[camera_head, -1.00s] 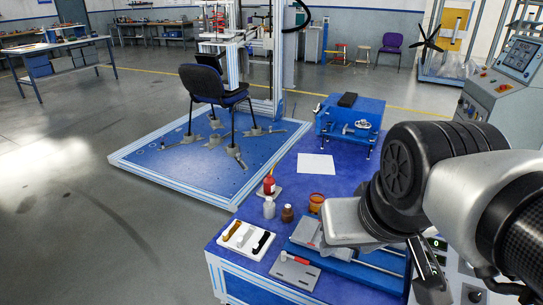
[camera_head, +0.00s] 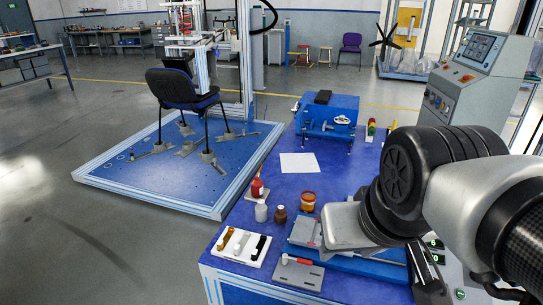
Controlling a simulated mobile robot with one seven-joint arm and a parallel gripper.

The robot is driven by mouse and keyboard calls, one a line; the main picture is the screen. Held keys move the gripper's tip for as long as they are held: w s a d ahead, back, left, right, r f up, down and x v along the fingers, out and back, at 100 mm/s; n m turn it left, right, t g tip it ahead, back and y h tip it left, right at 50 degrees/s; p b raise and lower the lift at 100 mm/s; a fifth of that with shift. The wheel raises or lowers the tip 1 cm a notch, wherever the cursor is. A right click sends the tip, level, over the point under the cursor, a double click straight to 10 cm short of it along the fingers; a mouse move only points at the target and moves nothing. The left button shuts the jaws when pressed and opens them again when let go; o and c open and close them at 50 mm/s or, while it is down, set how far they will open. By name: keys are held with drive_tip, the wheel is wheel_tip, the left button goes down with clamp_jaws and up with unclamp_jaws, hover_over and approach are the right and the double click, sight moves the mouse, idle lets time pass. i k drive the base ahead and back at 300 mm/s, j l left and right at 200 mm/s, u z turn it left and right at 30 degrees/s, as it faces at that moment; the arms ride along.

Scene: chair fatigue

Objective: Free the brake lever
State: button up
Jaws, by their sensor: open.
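A small lever with a red grip (camera_head: 297,262) lies on a grey slotted plate (camera_head: 298,274) at the front of the blue bench. I cannot tell whether this is the brake lever. My arm reaches in from the right, with its thick black joint over the bench. The dark end below it, which seems to be my gripper (camera_head: 425,268), hangs at the bench's right side. It is open, apart from the red-gripped lever, and I see nothing held in it. The fingertips are hard to make out. My arm hides part of the blue rail fixture (camera_head: 365,265) on the bench.
A white tray (camera_head: 238,247) with several handles lies at the front left. White paper (camera_head: 299,163) lies mid-bench. A blue fixture (camera_head: 328,113) stands at the back. A chair (camera_head: 183,90) stands on the blue platform.

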sight(299, 261)
drive_tip(key=i+j+z, duration=0.1)
drive_tip(key=j+z, duration=0.25)
drive_tip(key=j, duration=0.15)
drive_tip(key=i+j+z, duration=0.2)
drive_tip(key=j+z, duration=0.15)
drive_tip(key=j, duration=0.2)
drive_tip(key=i, duration=0.05)
